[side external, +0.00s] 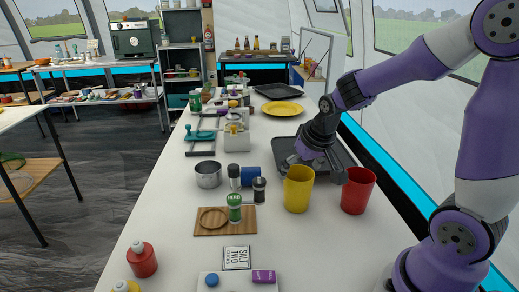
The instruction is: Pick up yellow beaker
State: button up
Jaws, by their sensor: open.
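The yellow beaker (298,189) stands upright on the white table, right of the table's middle, in the side external view. My gripper (318,172) is open and lies just behind and above the beaker, its fingers pointing down. One finger shows to the right of the beaker, between it and a red beaker. Another part of the gripper is near the beaker's upper left rim. I cannot tell whether either finger touches the beaker. The beaker hides part of the gripper.
The red beaker (358,190) stands close on the right. A dark tray (282,152) lies behind. A blue cup (251,176), dark jar (259,190), green-labelled jar (234,208) on a wooden board (212,231) and metal pot (208,174) stand left. The table in front of the beaker is clear.

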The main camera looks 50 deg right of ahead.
jog(key=x, duration=0.5)
jog(key=shift+s+f, duration=0.1)
jog(key=shift+s, duration=0.15)
jog(key=c, duration=0.9)
